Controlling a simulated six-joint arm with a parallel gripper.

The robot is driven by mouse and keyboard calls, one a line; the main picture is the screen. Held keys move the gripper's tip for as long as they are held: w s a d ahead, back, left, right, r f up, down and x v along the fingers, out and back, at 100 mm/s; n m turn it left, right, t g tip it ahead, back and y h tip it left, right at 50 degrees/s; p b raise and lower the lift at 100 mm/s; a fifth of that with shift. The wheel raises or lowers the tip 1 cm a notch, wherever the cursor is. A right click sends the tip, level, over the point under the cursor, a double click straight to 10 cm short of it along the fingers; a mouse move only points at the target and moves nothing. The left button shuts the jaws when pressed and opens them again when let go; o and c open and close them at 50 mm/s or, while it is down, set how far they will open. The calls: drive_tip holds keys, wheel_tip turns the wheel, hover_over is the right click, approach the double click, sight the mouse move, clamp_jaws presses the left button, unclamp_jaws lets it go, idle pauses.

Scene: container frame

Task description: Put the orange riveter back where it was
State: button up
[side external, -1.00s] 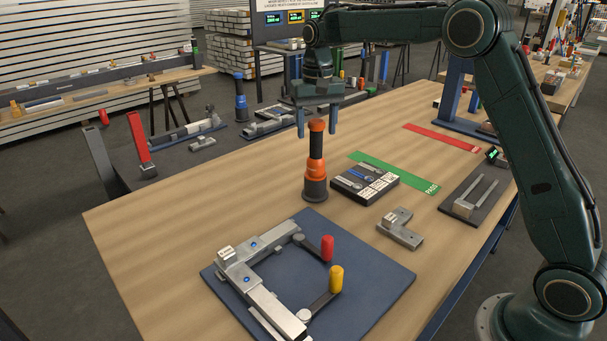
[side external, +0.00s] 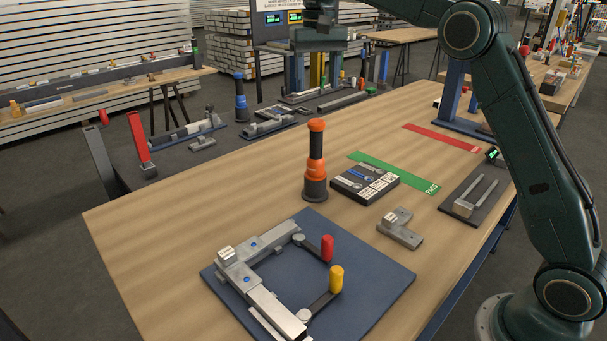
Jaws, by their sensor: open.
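The orange riveter (side external: 315,166), with an orange cap, black grip, orange collar and dark base, stands upright on the wooden table. It stands left of the black tray of small parts and behind the blue fixture board.
A blue board (side external: 370,283) with a metal frame and red and yellow clamps lies at the front. The black tray (side external: 365,184), a metal bracket (side external: 400,229), a green strip (side external: 395,173) and a red strip (side external: 441,138) lie to the right. The table left of the riveter is clear.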

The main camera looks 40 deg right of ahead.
drive_tip(key=shift+s+r, duration=0.1)
drive_tip(key=shift+r, duration=0.1)
idle(0.6)
drive_tip(key=s+a+r+n+t, duration=0.1)
drive_tip(key=s+r, duration=0.1)
drive_tip(key=s, duration=0.6)
drive_tip(key=s+a+r+n+t, duration=0.2)
drive_tip(key=s, duration=0.6)
drive_tip(key=s+f+n+t, duration=0.1)
drive_tip(key=s+f, duration=0.4)
drive_tip(key=s, duration=0.5)
drive_tip(key=s+a+f+n+t, duration=0.1)
drive_tip(key=s+f, duration=0.5)
drive_tip(key=s, duration=0.3)
drive_tip(key=shift+s+a+f+t, duration=0.15)
drive_tip(key=shift+s+a+t, duration=0.15)
drive_tip(key=shift+s, duration=0.1)
